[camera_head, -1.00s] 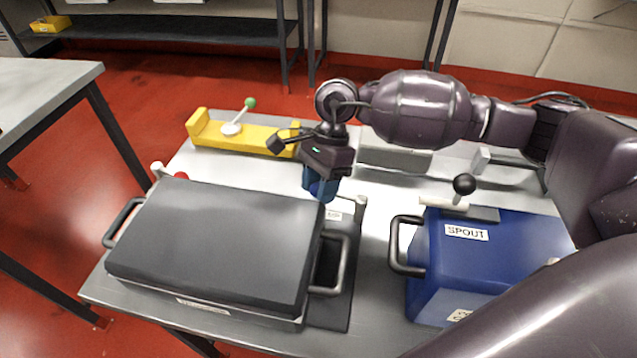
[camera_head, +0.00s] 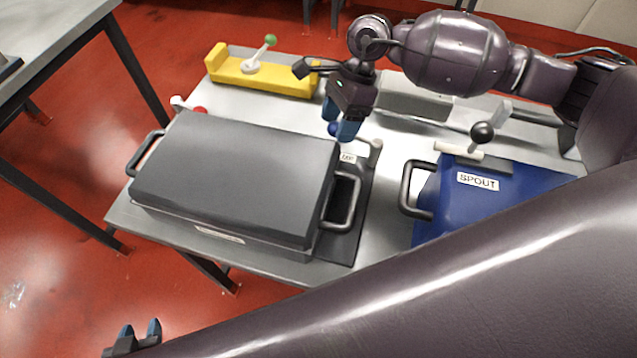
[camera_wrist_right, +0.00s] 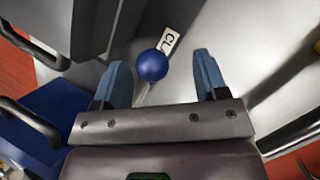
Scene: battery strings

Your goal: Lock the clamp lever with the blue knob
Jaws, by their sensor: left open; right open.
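The blue knob (camera_head: 333,129) is a small ball beside the back right corner of the grey-lidded case (camera_head: 240,170), partly hidden by my right gripper (camera_head: 341,129). In the right wrist view the blue knob (camera_wrist_right: 152,65) shows between the two blue fingertips of the right gripper (camera_wrist_right: 162,75), nearer the left one. That gripper is open, with a gap on both sides of the knob. A pale lever rod (camera_wrist_right: 142,95) runs from the knob toward the gripper. A label (camera_wrist_right: 168,40) starting "CL" lies behind the knob. My left gripper (camera_head: 139,332) is open and empty, low at the bottom left, away from the table.
A blue box (camera_head: 500,205) labelled SPOUT with a black-knobbed lever (camera_head: 482,133) stands at the right. A yellow fixture (camera_head: 265,80) with a green-knobbed lever is at the back. A red knob (camera_head: 200,111) is by the case's back left corner. Case handles stick out at both sides.

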